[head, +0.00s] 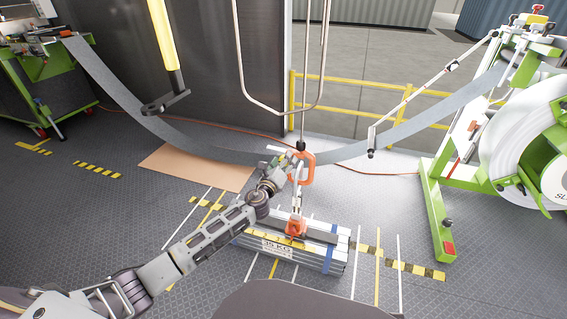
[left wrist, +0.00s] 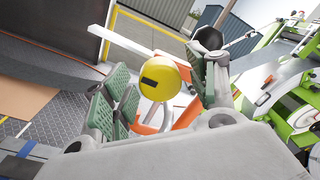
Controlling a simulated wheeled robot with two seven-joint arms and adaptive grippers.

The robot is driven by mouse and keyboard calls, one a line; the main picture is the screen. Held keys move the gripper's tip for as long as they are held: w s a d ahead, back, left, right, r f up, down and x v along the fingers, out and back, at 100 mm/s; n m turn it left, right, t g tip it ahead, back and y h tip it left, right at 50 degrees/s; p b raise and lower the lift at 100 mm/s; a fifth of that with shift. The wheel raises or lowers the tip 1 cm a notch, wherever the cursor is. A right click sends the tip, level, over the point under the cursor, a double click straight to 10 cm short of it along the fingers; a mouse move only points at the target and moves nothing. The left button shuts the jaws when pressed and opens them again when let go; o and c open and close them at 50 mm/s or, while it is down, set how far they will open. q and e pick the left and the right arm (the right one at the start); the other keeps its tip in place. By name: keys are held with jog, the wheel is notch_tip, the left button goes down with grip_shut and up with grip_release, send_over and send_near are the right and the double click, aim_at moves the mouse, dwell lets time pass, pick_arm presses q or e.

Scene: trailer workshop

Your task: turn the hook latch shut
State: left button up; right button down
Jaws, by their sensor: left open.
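The orange hook (head: 307,170) hangs at the end of a grey rod in the middle of the head view. A white bar (head: 279,149) sticks out to its left. In the left wrist view a round yellow knob (left wrist: 163,83) with a dark mark sits in front of orange hook parts (left wrist: 158,121), with the white bar (left wrist: 130,42) behind it. My left gripper (head: 283,173) is beside the hook, on its left. Its green-padded fingers (left wrist: 166,90) are open, one on each side of the knob; contact is unclear. My right gripper is out of view.
Below the hook lies a strapped bundle marked 35 KG (head: 276,246) with an orange fitting (head: 296,227) on top. A grey strip (head: 205,139) sags behind the hook. A green-framed reel machine (head: 436,215) stands right; a yellow-handled tool (head: 164,40) hangs upper left.

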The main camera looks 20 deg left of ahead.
pick_arm(q)
grip_shut()
